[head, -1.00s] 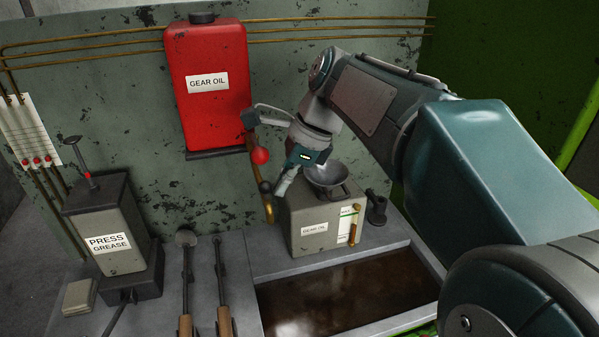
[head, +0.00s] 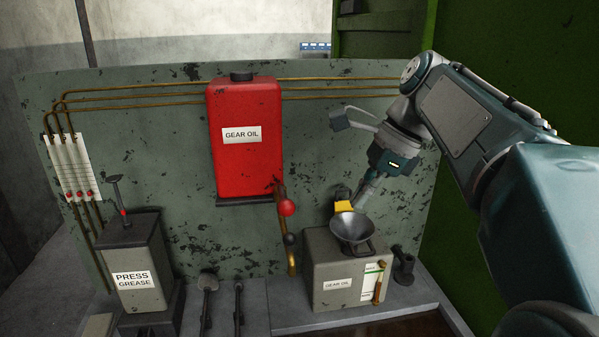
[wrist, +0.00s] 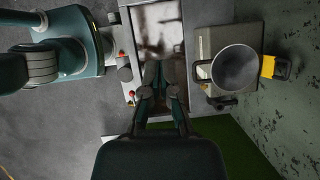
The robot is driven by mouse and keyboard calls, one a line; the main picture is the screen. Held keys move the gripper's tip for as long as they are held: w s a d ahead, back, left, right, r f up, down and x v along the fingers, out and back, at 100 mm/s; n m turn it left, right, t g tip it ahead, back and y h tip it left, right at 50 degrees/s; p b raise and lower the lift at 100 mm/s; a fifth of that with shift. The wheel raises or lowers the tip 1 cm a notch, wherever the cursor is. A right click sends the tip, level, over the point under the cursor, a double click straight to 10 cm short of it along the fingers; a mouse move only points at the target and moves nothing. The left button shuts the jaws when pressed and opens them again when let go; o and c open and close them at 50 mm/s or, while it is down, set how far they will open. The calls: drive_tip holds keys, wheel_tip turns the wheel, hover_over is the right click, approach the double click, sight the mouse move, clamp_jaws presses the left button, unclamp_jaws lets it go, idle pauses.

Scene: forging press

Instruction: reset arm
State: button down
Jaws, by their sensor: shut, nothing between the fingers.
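My arm reaches in from the right in the head view. My gripper (head: 362,201) points down and to the left there, near the upper right of the metal funnel (head: 350,229). In the wrist view, my gripper (wrist: 157,68) has its fingers together with nothing between them. The funnel (wrist: 236,69) lies to its right there. The funnel sits on top of the grey gear oil box (head: 338,293). Whether the fingertips touch anything is hard to tell in the head view, but they look clear in the wrist view.
A red gear oil tank (head: 246,160) hangs on the panel, with a red-knobbed lever (head: 287,208) below it. A yellow part (head: 343,207) stands behind the funnel. The press grease box (head: 136,262) is at the left. A dark-bottomed tray (wrist: 158,30) shows in the wrist view.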

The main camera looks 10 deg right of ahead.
drive_tip(key=s+a+f+n+t+h, duration=0.1)
drive_tip(key=s+f+n+t+h, duration=0.4)
drive_tip(key=s+f+n, duration=1)
wheel_tip(320, 180, down, 3)
drive_tip(key=n, duration=0.4)
drive_tip(key=shift+s, duration=0.25)
drive_tip(key=shift+a+r, duration=0.15)
drive_tip(key=shift+a, duration=0.15)
drive_tip(key=shift+d, duration=0.15)
